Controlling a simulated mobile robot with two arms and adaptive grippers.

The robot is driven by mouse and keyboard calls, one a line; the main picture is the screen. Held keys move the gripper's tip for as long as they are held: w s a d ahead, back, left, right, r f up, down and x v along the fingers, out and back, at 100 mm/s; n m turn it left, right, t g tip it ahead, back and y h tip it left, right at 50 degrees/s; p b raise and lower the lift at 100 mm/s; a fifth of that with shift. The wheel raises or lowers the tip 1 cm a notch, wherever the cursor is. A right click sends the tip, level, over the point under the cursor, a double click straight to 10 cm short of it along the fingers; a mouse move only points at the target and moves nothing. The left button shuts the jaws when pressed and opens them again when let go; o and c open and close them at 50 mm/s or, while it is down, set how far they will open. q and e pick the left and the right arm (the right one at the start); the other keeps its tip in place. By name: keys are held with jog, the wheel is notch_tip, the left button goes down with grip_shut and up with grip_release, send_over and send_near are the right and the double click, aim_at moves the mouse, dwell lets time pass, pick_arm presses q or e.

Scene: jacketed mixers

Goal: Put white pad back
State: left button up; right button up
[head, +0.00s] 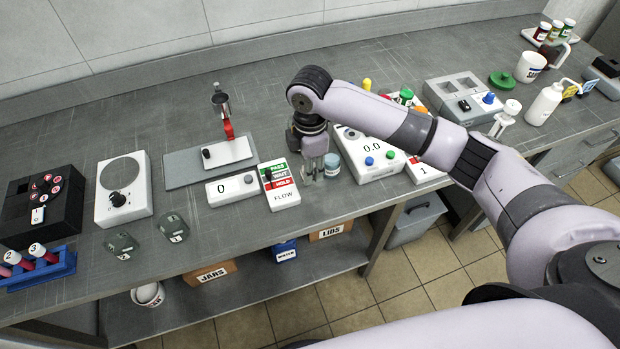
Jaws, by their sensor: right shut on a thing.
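My right gripper (314,176) points down over the bench, just right of the PASS/WAIT/HOLD FLOW block. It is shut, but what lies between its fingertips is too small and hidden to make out. A small jar with a pale blue band (332,166) stands right beside the fingers; I cannot tell if they touch it. My left gripper is out of view.
A white box reading 0 (231,190) and the FLOW block (280,186) stand left of the gripper. A white 0.0 device (371,150) stands close on its right. A white knob unit (124,187) is farther left. Bare bench lies behind the grey board.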

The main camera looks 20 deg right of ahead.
aim_at(310, 189)
jog(key=shift+a+f, duration=0.1)
jog(key=shift+f, duration=0.75)
notch_tip(310, 189, down, 3)
jog(key=shift+f+p, duration=0.2)
jog(key=shift+p, duration=0.1)
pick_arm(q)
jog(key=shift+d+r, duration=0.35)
pick_arm(e)
jog(key=shift+f, duration=0.4)
jog(key=shift+f, duration=0.1)
jog(key=o, duration=1)
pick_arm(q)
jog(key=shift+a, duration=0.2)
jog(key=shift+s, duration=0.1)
pick_arm(e)
jog(key=shift+r, duration=0.3)
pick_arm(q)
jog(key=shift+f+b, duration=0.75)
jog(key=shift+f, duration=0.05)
pick_arm(e)
notch_tip(310, 189, up, 12)
jog(key=shift+f, duration=0.15)
